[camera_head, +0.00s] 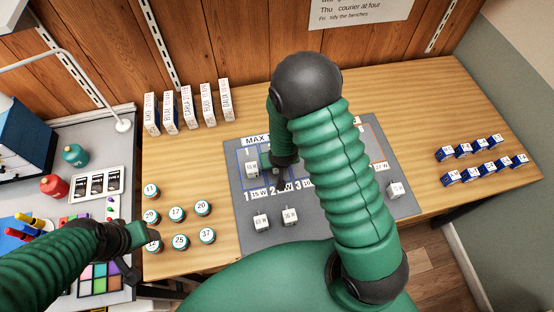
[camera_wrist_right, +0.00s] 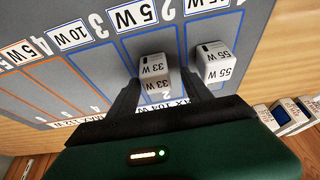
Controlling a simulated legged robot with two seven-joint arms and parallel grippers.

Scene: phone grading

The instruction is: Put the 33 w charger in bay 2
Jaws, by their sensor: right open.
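The 33 W charger (camera_wrist_right: 153,70), a small white block, stands upright between the fingers of my right gripper (camera_wrist_right: 155,92) in the right wrist view. The fingers are open, one on each side of it. It appears to rest on the grey mat (camera_head: 236,152) in bay 2, beside the printed 2. In the head view my right gripper (camera_head: 283,172) is over that bay, and my arm hides most of it and the charger. My left gripper (camera_head: 136,250) is at the left, near the round numbered pots; its jaws are unclear.
A 55 W charger (camera_wrist_right: 212,65) stands in the adjoining bay 1, close to one finger. Two white chargers (camera_head: 261,221) stand on the mat's front part, another (camera_head: 396,189) at its right. Boxes (camera_head: 187,106) line the back; small blue-and-white blocks (camera_head: 480,160) stand at right.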

